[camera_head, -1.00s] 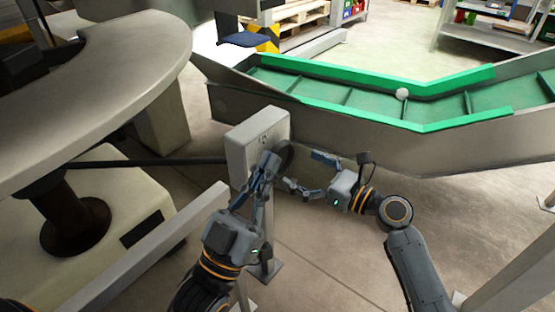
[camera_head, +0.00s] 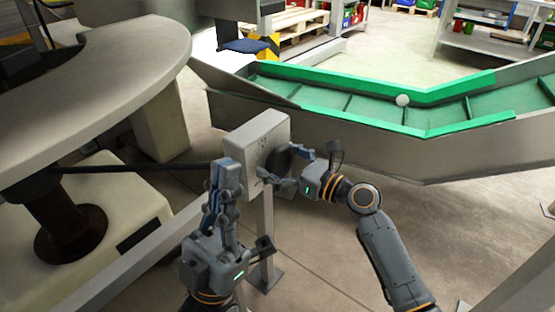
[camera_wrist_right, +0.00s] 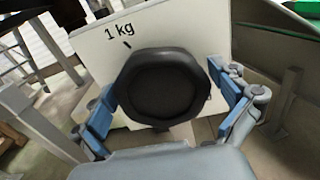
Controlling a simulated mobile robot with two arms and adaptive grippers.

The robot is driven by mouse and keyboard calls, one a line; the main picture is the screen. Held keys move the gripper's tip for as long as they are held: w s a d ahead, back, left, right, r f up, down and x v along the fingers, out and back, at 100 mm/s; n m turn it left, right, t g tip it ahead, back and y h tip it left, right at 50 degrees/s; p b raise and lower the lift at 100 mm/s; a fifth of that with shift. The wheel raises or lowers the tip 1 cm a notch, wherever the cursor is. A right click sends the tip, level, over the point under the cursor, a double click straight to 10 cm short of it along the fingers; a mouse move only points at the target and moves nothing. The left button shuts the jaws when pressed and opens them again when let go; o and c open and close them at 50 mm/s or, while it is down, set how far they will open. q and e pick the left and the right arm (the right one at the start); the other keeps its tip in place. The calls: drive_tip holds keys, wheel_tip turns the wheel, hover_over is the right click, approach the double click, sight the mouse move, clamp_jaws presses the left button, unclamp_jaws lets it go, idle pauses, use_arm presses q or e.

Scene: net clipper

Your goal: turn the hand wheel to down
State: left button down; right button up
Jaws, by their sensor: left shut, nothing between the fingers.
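The hand wheel (camera_wrist_right: 162,88) is a dark, roughly octagonal knob on the face of a pale grey box (camera_head: 243,141) on a post. In the right wrist view the box (camera_wrist_right: 92,52) carries the marking "1 kg" with a short dark tick above the wheel. My right gripper (camera_head: 289,167) is open, its blue fingers on either side of the wheel; in its wrist view I cannot tell whether they touch it. In the head view the wheel (camera_head: 279,160) is partly hidden by the fingers. My left gripper (camera_head: 224,170) is shut and empty, pointing up in front of the box's left side.
A green-lined conveyor trough (camera_head: 352,122) with a white ball (camera_head: 403,100) runs behind the box. A large round grey table (camera_head: 110,90) stands at the left. A horizontal dark bar (camera_head: 140,166) reaches the box. Bare floor lies at the lower right.

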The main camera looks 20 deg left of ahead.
drive_tip(key=c, duration=0.7)
